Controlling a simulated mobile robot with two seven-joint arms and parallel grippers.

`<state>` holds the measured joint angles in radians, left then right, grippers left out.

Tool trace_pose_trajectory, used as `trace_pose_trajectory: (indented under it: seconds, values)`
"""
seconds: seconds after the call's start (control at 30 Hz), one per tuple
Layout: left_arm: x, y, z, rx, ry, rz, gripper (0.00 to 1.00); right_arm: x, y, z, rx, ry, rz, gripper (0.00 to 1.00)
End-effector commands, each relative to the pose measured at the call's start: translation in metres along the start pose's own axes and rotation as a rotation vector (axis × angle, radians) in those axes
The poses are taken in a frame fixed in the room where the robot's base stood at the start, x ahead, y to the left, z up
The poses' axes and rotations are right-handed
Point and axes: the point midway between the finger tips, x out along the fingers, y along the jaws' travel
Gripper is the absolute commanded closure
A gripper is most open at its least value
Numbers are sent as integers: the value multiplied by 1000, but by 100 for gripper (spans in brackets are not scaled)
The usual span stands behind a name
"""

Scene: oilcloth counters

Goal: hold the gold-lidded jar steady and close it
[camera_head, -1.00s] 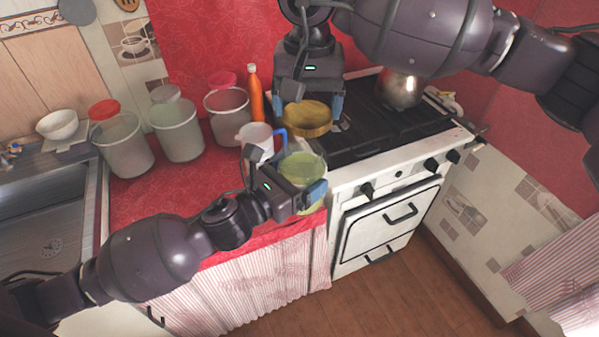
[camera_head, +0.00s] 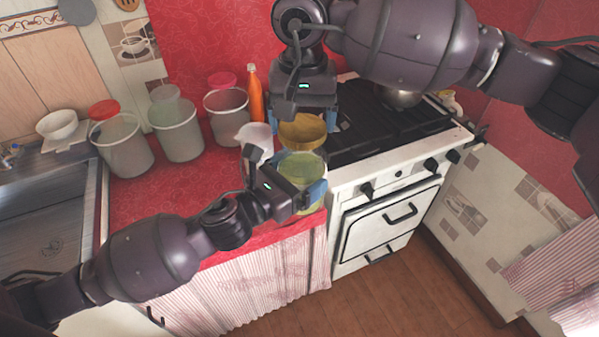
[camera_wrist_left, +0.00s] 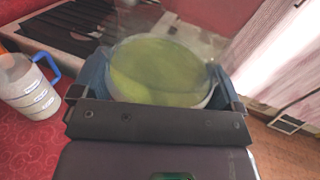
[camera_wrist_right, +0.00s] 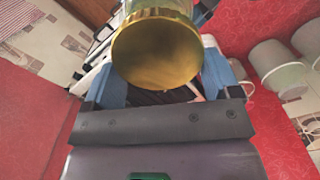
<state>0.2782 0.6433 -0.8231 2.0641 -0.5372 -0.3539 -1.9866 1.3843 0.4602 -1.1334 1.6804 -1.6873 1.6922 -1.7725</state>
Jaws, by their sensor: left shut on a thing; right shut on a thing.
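The jar (camera_head: 301,167) is clear with yellow-green contents and stands at the counter's right end beside the stove. My left gripper (camera_head: 312,196) is shut on it around its sides; the left wrist view shows the jar (camera_wrist_left: 160,72) between the fingers. The gold lid (camera_head: 302,131) is in my right gripper (camera_head: 305,118), just above the jar's mouth. The right wrist view shows the lid (camera_wrist_right: 157,52) between the blue fingertips, with clear jar wall behind it. Whether lid and rim touch, I cannot tell.
A white measuring jug (camera_head: 256,140) with a blue handle (camera_wrist_left: 47,68) stands close left of the jar. An orange bottle (camera_head: 252,92) and several lidded containers (camera_head: 177,128) stand behind. The stove (camera_head: 385,175) is at right, with a metal kettle (camera_head: 399,97) on it.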

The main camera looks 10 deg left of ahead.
Motion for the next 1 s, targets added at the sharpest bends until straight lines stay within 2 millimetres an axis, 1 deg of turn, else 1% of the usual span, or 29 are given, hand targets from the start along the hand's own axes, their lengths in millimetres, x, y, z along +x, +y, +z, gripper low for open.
trace_pose_trajectory:
  seconds: [0.03,0.17,1.0]
  values:
    - [0,0,3,1,-5,-1,63,4,0,0,0,-1,0,39]
    - [0,0,3,1,-5,-1,63,9,0,0,0,0,0,39]
    - [0,0,3,1,-5,-1,63,9,0,1,0,0,2,39]
